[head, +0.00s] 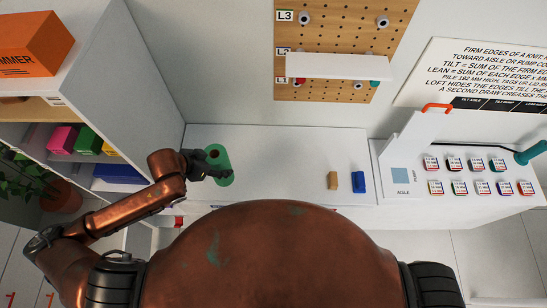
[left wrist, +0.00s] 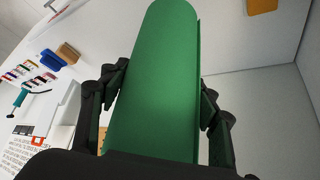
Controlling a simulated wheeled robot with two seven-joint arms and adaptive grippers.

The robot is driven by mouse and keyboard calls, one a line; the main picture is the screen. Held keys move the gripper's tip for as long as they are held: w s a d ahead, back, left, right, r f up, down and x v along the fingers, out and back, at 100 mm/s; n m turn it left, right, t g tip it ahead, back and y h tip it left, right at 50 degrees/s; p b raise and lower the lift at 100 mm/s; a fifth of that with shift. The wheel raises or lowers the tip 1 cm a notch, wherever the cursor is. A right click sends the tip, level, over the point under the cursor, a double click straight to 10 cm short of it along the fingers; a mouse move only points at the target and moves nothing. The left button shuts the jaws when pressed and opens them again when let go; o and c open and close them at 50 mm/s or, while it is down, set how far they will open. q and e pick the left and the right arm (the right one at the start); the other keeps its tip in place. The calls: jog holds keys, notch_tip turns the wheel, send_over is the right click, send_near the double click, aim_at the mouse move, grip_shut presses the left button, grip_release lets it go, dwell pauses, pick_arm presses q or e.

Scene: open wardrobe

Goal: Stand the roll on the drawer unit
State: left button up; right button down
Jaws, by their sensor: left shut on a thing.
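A green roll (head: 223,178) with a dark hole in its end is over the left part of the white drawer unit's top (head: 285,150) in the head view. My left gripper (head: 214,168) is shut on the roll. In the left wrist view the green roll (left wrist: 160,70) fills the space between the two dark fingers, one on each side. I cannot tell whether the roll's lower end touches the top. My right gripper is not in view.
A tan block (head: 332,181) and a blue block (head: 358,182) stand on the right of the top. A white shelf (head: 338,66) on a pegboard (head: 345,25) hangs behind. Shelving (head: 110,80) stands left; a panel with several labelled tags (head: 465,185) is right. The top's middle is clear.

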pick_arm(q)
jog(key=s+f+m+h+p, duration=0.1)
jog(key=s+m, duration=0.1)
jog(key=s, duration=0.4)
jog(key=shift+g, duration=0.4)
jog(key=w+d+f, duration=0.1)
jog(key=w, duration=0.1)
jog(key=w+d+f+p, duration=0.1)
jog(key=w, duration=0.2)
jog(key=w+d+f+p, duration=0.1)
jog(key=w, duration=0.2)
jog(key=shift+w+f, duration=0.1)
jog(key=shift+f, duration=0.2)
jog(key=w+d+f+p, duration=0.1)
jog(key=w+f, duration=0.4)
jog(key=f, duration=0.4)
jog(key=shift+d+f+p, duration=0.3)
jog(key=shift+d+p, duration=0.05)
jog(key=o, duration=0.9)
jog(key=shift+f, duration=0.15)
jog(key=o, duration=0.5)
